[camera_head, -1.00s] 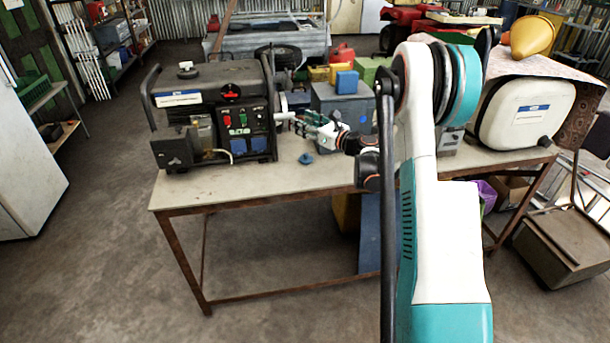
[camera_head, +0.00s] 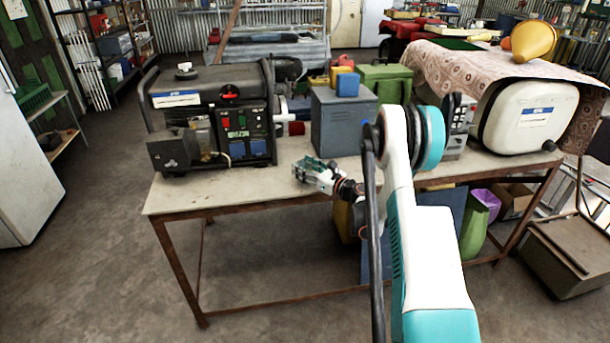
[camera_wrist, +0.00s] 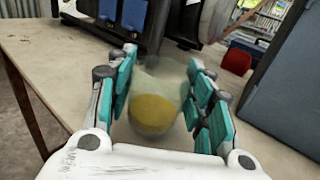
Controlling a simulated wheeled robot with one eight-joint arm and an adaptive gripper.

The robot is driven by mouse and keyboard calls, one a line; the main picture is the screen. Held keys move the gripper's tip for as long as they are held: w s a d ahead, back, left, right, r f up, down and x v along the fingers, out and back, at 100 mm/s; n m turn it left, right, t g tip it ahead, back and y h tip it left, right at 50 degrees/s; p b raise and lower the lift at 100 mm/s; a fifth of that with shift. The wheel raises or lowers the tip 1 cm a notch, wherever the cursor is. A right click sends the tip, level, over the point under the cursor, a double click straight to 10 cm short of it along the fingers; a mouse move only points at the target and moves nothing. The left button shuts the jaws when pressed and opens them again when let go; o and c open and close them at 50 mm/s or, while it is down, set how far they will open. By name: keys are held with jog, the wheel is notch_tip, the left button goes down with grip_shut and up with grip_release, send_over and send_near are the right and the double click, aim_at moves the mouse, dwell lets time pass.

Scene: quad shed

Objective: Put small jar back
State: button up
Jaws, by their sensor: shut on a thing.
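The small jar (camera_wrist: 153,112) is see-through and pale, with yellow-brown matter in its lower part. In the wrist view it sits between the teal finger pads of my gripper (camera_wrist: 161,60), which is shut on it. In the head view my gripper (camera_head: 304,170) is low over the front middle of the workbench (camera_head: 240,190), right of the generator (camera_head: 225,110) and in front of the grey-blue metal box (camera_head: 335,130). The jar cannot be made out in the head view. I cannot tell whether it touches the bench top.
A blue block (camera_head: 347,84) stands on the metal box. A red thing (camera_wrist: 236,59) lies behind, between generator and box. A white tank (camera_head: 524,115) stands at the bench's right end. The bench's front left is clear.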

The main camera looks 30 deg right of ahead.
jog(key=shift+f, duration=1.05)
jog(key=shift+f+b, duration=0.2)
jog(key=shift+b, duration=0.15)
jog(key=o, duration=1.2)
jog(key=shift+r, duration=0.15)
jog(key=shift+r+p, duration=0.1)
jog(key=shift+p, duration=0.2)
jog(key=v, duration=1.2)
jog(key=shift+p, duration=0.3)
